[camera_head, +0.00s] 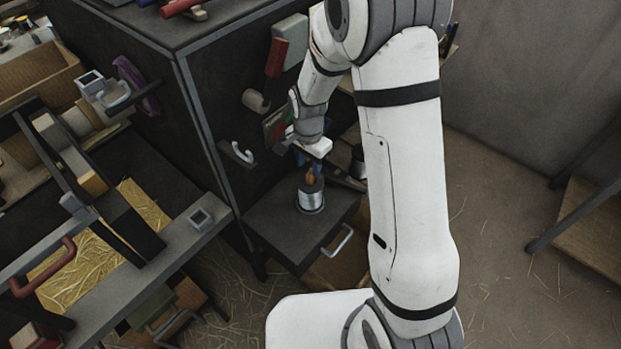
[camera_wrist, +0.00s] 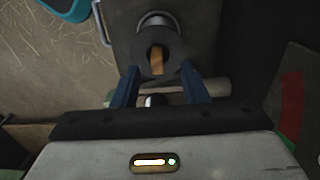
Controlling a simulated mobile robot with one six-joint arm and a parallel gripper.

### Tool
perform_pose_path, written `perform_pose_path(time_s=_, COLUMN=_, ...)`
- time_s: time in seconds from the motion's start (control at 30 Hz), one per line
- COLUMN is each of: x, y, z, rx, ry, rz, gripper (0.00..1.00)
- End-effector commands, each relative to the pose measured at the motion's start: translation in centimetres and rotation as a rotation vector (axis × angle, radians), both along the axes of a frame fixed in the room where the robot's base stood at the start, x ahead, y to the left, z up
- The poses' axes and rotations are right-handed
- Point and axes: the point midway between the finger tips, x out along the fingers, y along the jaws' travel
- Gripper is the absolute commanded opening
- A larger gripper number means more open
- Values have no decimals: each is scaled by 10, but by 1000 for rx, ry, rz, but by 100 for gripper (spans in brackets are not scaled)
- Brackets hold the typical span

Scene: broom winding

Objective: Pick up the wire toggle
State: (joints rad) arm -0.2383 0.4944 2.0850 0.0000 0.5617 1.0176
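The wire toggle appears to be the small orange-brown piece (camera_head: 310,175) on top of a wire spool (camera_head: 311,199) with a dark top. In the wrist view the toggle (camera_wrist: 157,61) shows upright in the middle of the spool's dark round top (camera_wrist: 174,47). My gripper (camera_head: 304,160) points down just above the spool. In the wrist view its two blue fingers (camera_wrist: 159,68) are apart, one on each side of the toggle, with gaps on both sides. I cannot tell whether the tips are level with the toggle or still above it.
The spool stands on a small dark shelf (camera_head: 275,227) with a pale handle (camera_head: 338,241), beside a dark cabinet (camera_head: 170,110). A red-handled lever (camera_head: 276,58) is on the cabinet side near my wrist. A workbench with clamps (camera_head: 200,219) lies left. Open floor (camera_head: 500,250) is right.

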Motion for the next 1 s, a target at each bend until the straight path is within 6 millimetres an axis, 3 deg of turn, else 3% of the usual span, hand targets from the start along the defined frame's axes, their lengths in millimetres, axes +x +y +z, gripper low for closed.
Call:
perform_pose_path(time_s=0.3, x=0, y=-5, z=-42, rx=-1, ry=2, rz=0, gripper=40)
perform_pose_path(time_s=0.57, x=0, y=-5, z=-46, rx=0, ry=0, rz=0, gripper=40)
perform_pose_path(time_s=1.0, x=0, y=-6, z=-45, rx=0, ry=0, rz=-1, gripper=6)
